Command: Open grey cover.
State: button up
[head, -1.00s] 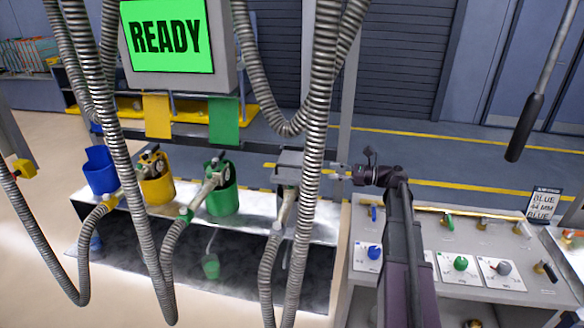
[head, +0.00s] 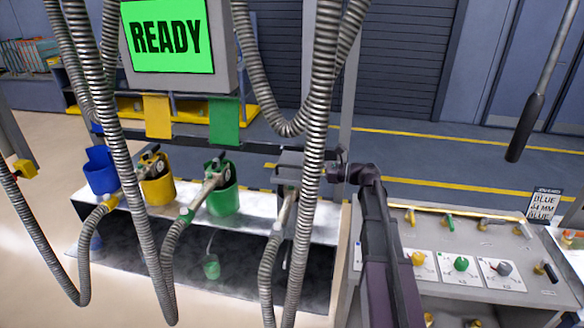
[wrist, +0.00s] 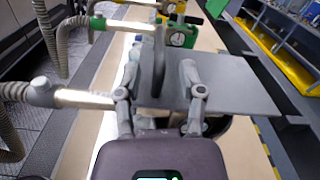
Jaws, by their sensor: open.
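The grey cover (head: 290,159) is a flat grey plate over the rightmost station of the bench, partly hidden by a hanging hose in the head view. In the wrist view the grey cover (wrist: 240,86) lies ahead and to the right, with a dark upright handle (wrist: 159,58) on it. My gripper (wrist: 161,66) is open, with one finger on each side of the handle; I cannot tell whether either touches it. In the head view my gripper (head: 329,165) is at the cover's right side, partly behind the hose.
Green (head: 223,196), yellow (head: 157,188) and blue (head: 101,172) holders stand along the bench to the left. Ribbed hoses (head: 316,130) hang close to the cover. A screen (head: 168,36) reads READY. A panel with knobs (head: 461,264) stands at the right.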

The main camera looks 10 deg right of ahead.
aim_at(292, 167)
jog(key=shift+x, duration=2.8)
grip_shut()
